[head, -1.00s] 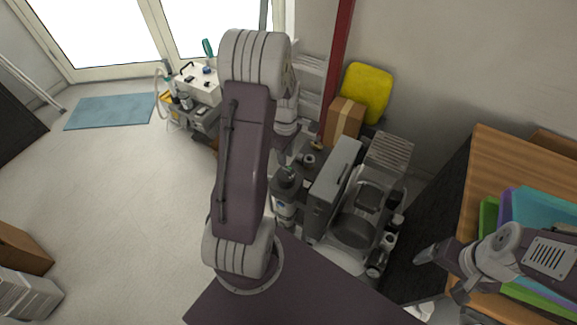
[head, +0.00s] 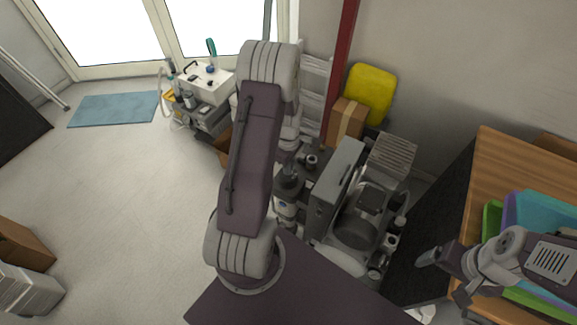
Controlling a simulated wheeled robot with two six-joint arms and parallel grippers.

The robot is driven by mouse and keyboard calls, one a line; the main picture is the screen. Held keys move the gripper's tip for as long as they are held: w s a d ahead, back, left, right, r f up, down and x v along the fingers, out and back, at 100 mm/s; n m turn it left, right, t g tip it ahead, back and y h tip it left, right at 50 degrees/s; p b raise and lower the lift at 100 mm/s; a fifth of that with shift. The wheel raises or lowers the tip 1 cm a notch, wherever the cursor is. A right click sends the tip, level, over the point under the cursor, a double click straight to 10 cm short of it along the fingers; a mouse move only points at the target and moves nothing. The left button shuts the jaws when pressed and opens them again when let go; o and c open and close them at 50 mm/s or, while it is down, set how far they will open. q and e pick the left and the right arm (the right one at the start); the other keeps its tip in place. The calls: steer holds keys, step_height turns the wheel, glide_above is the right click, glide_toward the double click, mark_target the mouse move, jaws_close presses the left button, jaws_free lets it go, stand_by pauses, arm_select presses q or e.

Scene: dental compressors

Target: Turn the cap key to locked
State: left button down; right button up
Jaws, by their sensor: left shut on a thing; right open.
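My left arm rises from the front and bends over, its wrist coming down behind the forearm. My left gripper (head: 289,166) is small and partly hidden at the top of a grey and white compressor unit (head: 286,206). It is shut on a small part there, seemingly the cap key, which is too small and covered to make out. The key's angle cannot be told. My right gripper (head: 428,258) is open and empty at the lower right, in front of the wooden desk.
A grey cabinet-like machine (head: 335,188) and a dark round tank (head: 356,232) stand close right of the unit. A cardboard box (head: 345,122) and yellow panel (head: 370,93) are behind. Coloured trays (head: 540,215) lie on the desk (head: 490,170).

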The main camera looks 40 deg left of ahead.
arm_select(q)
steer(key=m+p, duration=0.1)
steer(key=m, duration=0.4)
steer(key=shift+r+m+p, duration=0.1)
steer(key=shift+m+p, duration=0.25)
steer(key=shift+m, duration=0.05)
steer(key=m, duration=0.3)
steer(key=shift+m+p, duration=0.3)
steer(key=shift+p, duration=0.05)
steer(key=m, duration=0.3)
stand_by(0.8)
steer(key=c, duration=1.5)
jaws_free()
steer(key=shift+c, duration=0.2)
step_height(320, 180, up, 9)
